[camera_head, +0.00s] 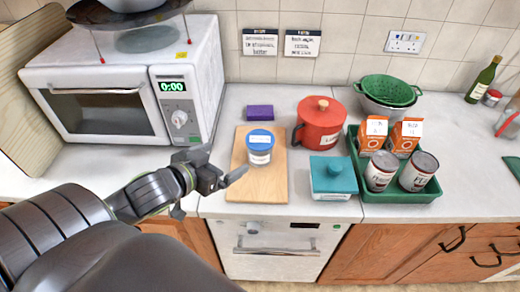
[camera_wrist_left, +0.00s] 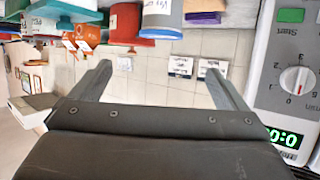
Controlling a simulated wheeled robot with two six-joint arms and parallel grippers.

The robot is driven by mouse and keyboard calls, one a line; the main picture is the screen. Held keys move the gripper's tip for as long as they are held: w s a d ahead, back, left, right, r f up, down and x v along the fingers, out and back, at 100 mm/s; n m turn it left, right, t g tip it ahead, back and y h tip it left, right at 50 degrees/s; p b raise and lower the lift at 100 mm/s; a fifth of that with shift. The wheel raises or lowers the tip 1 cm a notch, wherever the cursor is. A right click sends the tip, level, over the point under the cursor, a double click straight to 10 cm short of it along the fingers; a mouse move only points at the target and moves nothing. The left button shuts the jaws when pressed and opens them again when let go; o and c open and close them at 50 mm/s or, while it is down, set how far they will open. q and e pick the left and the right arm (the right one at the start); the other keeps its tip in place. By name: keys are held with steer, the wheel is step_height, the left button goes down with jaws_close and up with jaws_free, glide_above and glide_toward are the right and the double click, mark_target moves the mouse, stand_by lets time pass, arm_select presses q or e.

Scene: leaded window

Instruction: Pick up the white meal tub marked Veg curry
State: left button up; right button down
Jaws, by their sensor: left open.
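The tub (camera_head: 260,155) is white with a blue lid and a pale label on top. It stands upright on the wooden board (camera_head: 246,188) in the middle of the counter; its writing is too small to read. In the left wrist view, which is turned upside down, the tub (camera_wrist_left: 162,14) shows at the top edge, beyond the fingers. My left gripper (camera_head: 212,190) is open and empty, near the front left of the board, apart from the tub. It also shows in the left wrist view (camera_wrist_left: 158,78) with its fingers spread. My right gripper is not in view.
A microwave (camera_head: 125,95) stands left of the board. A purple block (camera_head: 260,112) lies behind the tub. A red pot (camera_head: 318,125), a teal lidded box (camera_head: 333,176) and a green tray (camera_head: 437,190) with cartons and cans stand to the right.

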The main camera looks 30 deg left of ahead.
arm_select(q)
steer(key=b, duration=0.3)
glide_toward(260, 139)
steer(key=x, duration=0.4)
steer(key=shift+w+f+p, duration=0.2)
steer(key=shift+f+p, duration=0.15)
steer(key=shift+r+p+x, duration=0.2)
steer(key=shift+p+x, duration=0.4)
steer(key=shift+x, duration=1.65)
steer(key=shift+w+f, duration=0.3)
steer(key=shift+w, duration=0.3)
steer(key=shift+r, duration=0.1)
steer(key=c, duration=1.2)
